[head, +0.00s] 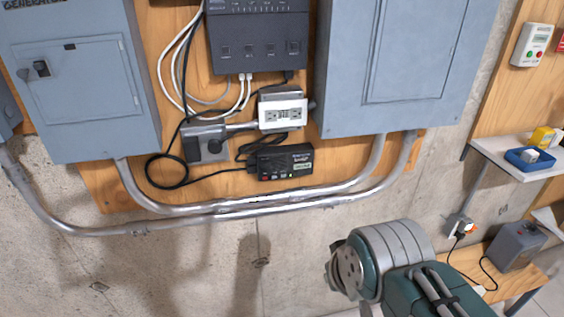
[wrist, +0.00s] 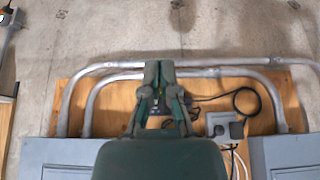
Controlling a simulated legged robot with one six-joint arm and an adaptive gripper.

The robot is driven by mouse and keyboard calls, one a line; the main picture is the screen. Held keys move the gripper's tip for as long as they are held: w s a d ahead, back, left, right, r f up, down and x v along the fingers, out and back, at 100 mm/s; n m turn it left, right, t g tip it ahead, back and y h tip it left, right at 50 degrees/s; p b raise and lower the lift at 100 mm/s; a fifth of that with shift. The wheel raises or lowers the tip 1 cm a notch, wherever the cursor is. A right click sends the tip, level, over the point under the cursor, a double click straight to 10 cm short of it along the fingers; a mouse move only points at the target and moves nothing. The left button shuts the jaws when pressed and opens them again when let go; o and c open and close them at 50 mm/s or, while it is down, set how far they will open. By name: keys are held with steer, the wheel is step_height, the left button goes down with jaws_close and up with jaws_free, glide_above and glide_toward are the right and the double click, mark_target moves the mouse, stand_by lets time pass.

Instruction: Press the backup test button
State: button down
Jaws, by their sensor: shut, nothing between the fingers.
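A small black box (head: 285,163) with a pale display and a row of small buttons is mounted on the plywood, just above the conduits, in the head view. A red button (head: 265,178) is at its lower left; the labels are too small to read. In the wrist view, which is upside down, the box (wrist: 157,120) is mostly hidden behind my gripper. My gripper (wrist: 159,68) is shut and empty, its fingertips together in front of the conduits in that view. I cannot tell their distance from the box. The head view shows my arm but not the fingertips.
Grey metal cabinets (head: 82,80) (head: 405,60) flank the box. A white unit (head: 532,45) with green and red buttons is at the right, above a shelf (head: 500,152).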

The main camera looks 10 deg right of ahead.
mark_target(274, 177)
steer(key=w+a+f+m+t+y, duration=0.1)
steer(key=w+a+m+y, duration=0.15)
steer(key=w, duration=0.35)
steer(key=w+a+f+m+y, duration=0.1)
steer(key=w+a+m+y, duration=0.15)
steer(key=w, duration=0.45)
steer(key=w+d+f+m+t+h, duration=0.1)
steer(key=w+f+m, duration=0.3)
steer(key=w, duration=0.5)
steer(key=shift+w+d+m+t, duration=0.3)
steer(key=shift+d+m+t, duration=0.45)
steer(key=shift+m, duration=0.25)
steer(key=w, duration=0.8)
steer(key=shift+w, duration=0.4)
steer(key=shift+w, duration=0.1)
steer(key=shift+w+r, duration=0.1)
steer(key=shift+w, duration=0.15)
